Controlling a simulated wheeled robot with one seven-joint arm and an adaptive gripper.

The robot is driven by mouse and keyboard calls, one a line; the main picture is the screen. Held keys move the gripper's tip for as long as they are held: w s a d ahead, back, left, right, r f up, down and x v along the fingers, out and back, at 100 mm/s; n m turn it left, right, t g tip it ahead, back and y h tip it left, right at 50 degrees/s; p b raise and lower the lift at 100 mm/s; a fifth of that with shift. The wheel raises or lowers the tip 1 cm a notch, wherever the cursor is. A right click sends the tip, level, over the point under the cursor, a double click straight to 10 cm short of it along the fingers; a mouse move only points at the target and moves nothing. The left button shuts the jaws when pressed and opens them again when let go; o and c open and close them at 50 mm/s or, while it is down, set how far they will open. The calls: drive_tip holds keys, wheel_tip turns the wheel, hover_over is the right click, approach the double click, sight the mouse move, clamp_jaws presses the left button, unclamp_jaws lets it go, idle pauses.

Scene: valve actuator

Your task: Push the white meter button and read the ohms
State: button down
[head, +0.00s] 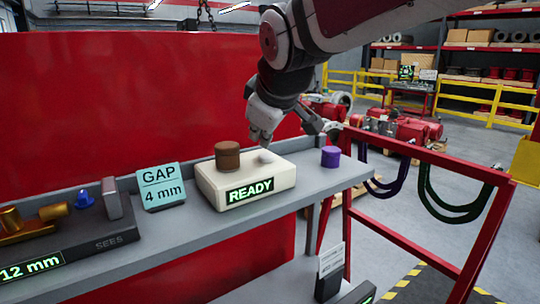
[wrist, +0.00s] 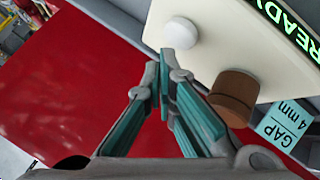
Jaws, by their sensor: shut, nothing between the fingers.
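The cream meter box (head: 243,198) sits on the grey shelf, and its front display (head: 250,191) reads "READY" in green. The white round button (head: 266,157) is on its top, to the right of a brown cylinder (head: 227,155). In the wrist view the white button (wrist: 180,33) lies just beyond my fingertips, with the brown cylinder (wrist: 234,96) to the right. My gripper (head: 262,138) is shut and empty, pointing down above the box close to the button. I cannot tell whether it touches. The wrist view shows the teal-padded gripper (wrist: 161,62) fingers together.
A teal "GAP 4 mm" card (head: 162,187) stands left of the box, and a purple cylinder (head: 330,157) stands right. A dark fixture (head: 85,240) with a "12 mm" display is at the left. A red panel (head: 110,100) rises behind the shelf; a red frame (head: 420,152) stands right.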

sight(263, 156)
drive_tip(key=shift+f, duration=0.15)
idle(0.6)
drive_tip(key=shift+f, duration=0.3)
drive_tip(key=shift+f+b, duration=0.35)
drive_tip(key=shift+f, duration=0.15)
idle(0.9)
drive_tip(key=shift+r, duration=0.1)
drive_tip(key=shift+r+p, duration=0.55)
drive_tip(key=shift+r, duration=0.25)
drive_tip(key=shift+r+p, duration=1.35)
drive_tip(key=shift+r, duration=1.2)
